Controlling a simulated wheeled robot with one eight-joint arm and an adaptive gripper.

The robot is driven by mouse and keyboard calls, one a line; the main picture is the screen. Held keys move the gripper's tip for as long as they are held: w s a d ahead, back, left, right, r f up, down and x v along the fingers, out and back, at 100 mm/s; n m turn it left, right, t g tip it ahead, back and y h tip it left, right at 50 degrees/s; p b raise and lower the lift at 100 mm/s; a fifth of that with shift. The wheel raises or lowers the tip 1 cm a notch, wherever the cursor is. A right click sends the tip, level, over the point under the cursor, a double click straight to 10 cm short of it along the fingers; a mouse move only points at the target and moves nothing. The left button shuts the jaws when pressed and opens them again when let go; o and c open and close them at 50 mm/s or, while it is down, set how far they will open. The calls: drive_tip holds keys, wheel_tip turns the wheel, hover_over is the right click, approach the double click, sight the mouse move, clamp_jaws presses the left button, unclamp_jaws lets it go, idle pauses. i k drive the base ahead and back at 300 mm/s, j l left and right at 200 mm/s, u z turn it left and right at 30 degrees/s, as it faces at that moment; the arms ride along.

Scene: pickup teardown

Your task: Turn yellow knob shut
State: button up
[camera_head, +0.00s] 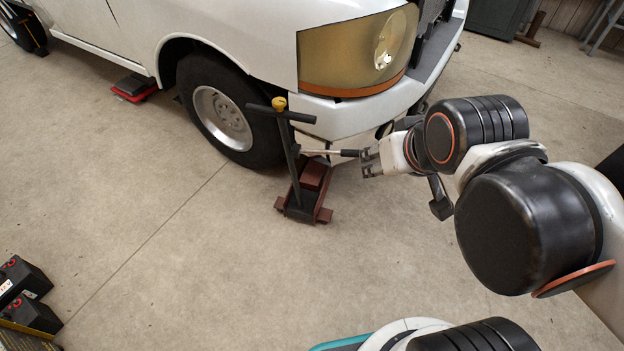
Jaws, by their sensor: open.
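A small yellow knob (279,103) sits at the top of the black T-shaped handle (285,150) of a dark red floor jack (314,180). The jack stands on the floor beside the truck's front wheel. A thin metal lever with a black grip (349,153) points right from the handle post. My gripper (366,158) is open, to the right of and below the knob, and apart from it. Its fingers are by the lever grip's end; I cannot tell whether they touch it.
The white truck (253,32), its headlight (358,50) and bumper rise close behind the jack. The front tyre (226,112) stands left of the jack. A red-and-black item (134,88) lies further back. Black batteries (24,282) sit at lower left. Open floor lies in front.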

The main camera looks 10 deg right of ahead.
sight(279, 103)
drive_tip(key=i+j, duration=0.15)
drive_tip(key=i, duration=0.3)
drive_tip(key=i+j+z, duration=0.15)
drive_tip(key=i, duration=0.35)
